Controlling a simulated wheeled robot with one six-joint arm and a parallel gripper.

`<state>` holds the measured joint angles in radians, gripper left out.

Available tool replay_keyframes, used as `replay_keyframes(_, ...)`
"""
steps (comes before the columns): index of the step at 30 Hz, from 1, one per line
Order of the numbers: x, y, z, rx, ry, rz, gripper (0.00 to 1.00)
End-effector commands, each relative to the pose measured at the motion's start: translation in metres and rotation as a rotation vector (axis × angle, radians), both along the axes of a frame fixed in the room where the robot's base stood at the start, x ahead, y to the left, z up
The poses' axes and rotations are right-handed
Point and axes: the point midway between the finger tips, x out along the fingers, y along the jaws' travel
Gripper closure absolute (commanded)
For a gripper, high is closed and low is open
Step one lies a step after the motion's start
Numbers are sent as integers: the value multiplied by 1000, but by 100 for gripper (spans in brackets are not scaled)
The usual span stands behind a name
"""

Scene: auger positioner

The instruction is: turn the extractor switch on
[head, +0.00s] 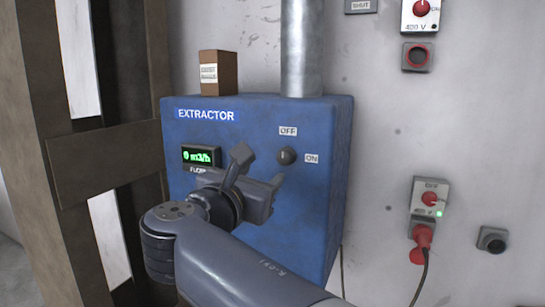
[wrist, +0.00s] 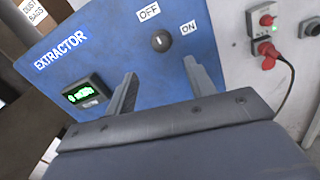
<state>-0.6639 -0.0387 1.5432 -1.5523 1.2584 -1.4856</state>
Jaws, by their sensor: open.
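The extractor (head: 310,210) is a blue box on the wall with a white EXTRACTOR label and a green display (head: 201,156) reading 0 m3/h. Its switch (head: 286,156) is a small dark round knob, with the OFF label above it and the ON label to its right. The knob's pale mark looks upright, toward OFF. The switch also shows in the wrist view (wrist: 161,41), beyond the fingertips. My gripper (head: 259,166) is open and empty, in front of the box, left of and slightly below the knob in the head view. In the wrist view its two fingers (wrist: 160,70) stand apart, not touching the knob.
A metal duct (head: 301,50) rises from the box top, beside a small brown box (head: 218,73). A red plug (head: 422,240) with a hanging cable sits in a wall socket at right. A brown frame (head: 100,165) stands close at left. The wall between box and socket is bare.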

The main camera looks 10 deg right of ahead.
Motion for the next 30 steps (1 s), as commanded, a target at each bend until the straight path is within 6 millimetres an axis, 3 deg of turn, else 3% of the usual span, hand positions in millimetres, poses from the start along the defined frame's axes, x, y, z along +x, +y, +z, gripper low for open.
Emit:
replay_keyframes(19,75,-52,-1,2,2,-4,48)
replay_keyframes(30,88,-60,-1,3,1,-1,48)
